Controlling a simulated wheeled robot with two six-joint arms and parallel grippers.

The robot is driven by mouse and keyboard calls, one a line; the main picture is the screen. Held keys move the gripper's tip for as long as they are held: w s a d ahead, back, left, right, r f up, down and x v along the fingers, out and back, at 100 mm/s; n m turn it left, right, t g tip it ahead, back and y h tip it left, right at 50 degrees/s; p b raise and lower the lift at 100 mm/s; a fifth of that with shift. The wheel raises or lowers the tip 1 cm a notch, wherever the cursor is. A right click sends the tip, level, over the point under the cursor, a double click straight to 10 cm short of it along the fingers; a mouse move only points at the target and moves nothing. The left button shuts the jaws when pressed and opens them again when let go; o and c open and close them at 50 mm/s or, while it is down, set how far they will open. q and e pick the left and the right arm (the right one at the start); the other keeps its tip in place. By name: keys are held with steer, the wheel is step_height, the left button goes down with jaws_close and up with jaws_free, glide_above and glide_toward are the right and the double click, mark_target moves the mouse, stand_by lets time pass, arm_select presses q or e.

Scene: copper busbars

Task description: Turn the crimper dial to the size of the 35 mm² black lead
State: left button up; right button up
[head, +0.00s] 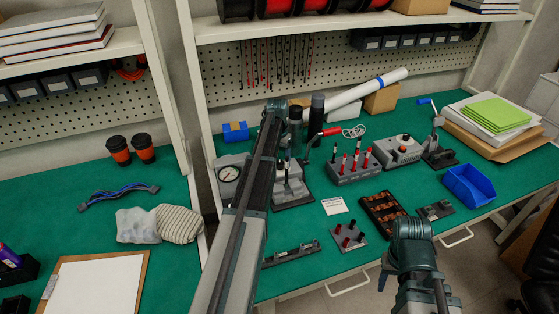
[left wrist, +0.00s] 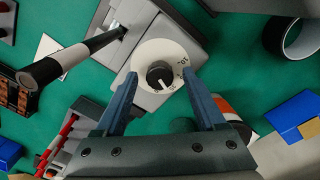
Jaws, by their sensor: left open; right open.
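The crimper (head: 293,197) is a grey body with an upright lever, partly behind my left arm in the head view. In the left wrist view the crimper (left wrist: 178,38) shows its round white dial plate (left wrist: 146,52) with a black knob (left wrist: 158,73). The knob's white pointer mark points down in that view; the printed numbers are too small to read surely. My left gripper (left wrist: 160,78) is open, its fingers on either side of the knob; contact cannot be told. Its fingers are hidden in the head view. My right gripper (head: 400,250) is open and empty near the front edge.
A rack of red-and-black pieces (head: 354,172), a grey box with a red knob (head: 398,150) and a blue bin (head: 469,186) stand right of the crimper. A round gauge (head: 229,174) is left of my arm. Leads (head: 280,62) hang on the pegboard; their sizes are unreadable.

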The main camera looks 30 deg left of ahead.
mark_target(278, 162)
arm_select(q)
steer(key=shift+r, duration=0.15)
step_height(278, 162, up, 14)
steer(key=p, duration=1.3)
steer(key=shift+a+f+p, duration=0.2)
steer(key=shift+a+p, duration=0.05)
steer(key=shift+p, duration=0.15)
steer(key=s+d+m, duration=0.1)
steer(key=s+d, duration=0.5)
steer(key=d, duration=0.6)
steer(key=s+d+m, duration=0.1)
steer(key=s+d, duration=0.4)
steer(key=d, duration=0.7)
steer(key=s+d+m+y+b, duration=0.1)
steer(key=s+d+m, duration=0.1)
steer(key=s+d, duration=1.1)
steer(key=s+f, duration=0.1)
steer(key=s, duration=0.2)
steer(key=shift+s+d+y, duration=0.3)
steer(key=shift+s+d, duration=0.1)
